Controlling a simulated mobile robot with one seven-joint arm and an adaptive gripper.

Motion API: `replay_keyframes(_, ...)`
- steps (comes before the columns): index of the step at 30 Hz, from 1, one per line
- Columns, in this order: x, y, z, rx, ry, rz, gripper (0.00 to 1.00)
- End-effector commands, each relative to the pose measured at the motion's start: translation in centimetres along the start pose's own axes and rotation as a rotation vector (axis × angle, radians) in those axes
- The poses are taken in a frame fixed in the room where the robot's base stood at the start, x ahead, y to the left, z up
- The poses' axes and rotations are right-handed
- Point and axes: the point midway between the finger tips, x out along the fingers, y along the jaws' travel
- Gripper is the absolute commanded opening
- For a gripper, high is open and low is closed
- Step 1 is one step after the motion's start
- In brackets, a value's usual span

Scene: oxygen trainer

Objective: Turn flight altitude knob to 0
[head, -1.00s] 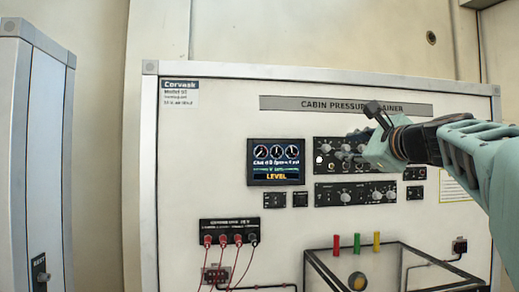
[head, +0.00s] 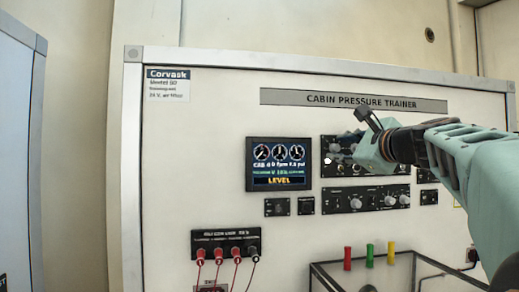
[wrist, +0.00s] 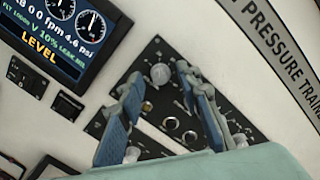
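The upper black control panel (head: 334,170) carries several knobs and sits right of the display (head: 278,163). My gripper (wrist: 158,74) is open in front of this panel. In the wrist view a round grey knob (wrist: 160,74) shows between the two fingertips, and I see no finger clearly touching it. The knob labels are too small to read, so I cannot tell which one is flight altitude. In the head view my gripper and arm hide much of the upper panel. The display reads LEVEL and shows round gauges; it also shows in the wrist view (wrist: 60,35).
A lower panel with knobs (head: 355,199) lies just below. Small switch modules (head: 277,207) sit under the display. Red and black plugs with cables (head: 218,254) are at lower left.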

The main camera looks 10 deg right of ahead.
Motion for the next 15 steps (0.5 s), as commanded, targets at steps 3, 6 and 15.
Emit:
replay_keyframes(3,-0.01,0.0,0.01,0.0,0.0,0.0,0.3)
replay_keyframes(6,-0.01,0.0,0.01,0.0,0.0,0.0,0.19)
replay_keyframes(15,-0.01,0.0,0.01,-0.001,0.0,0.0,0.0)
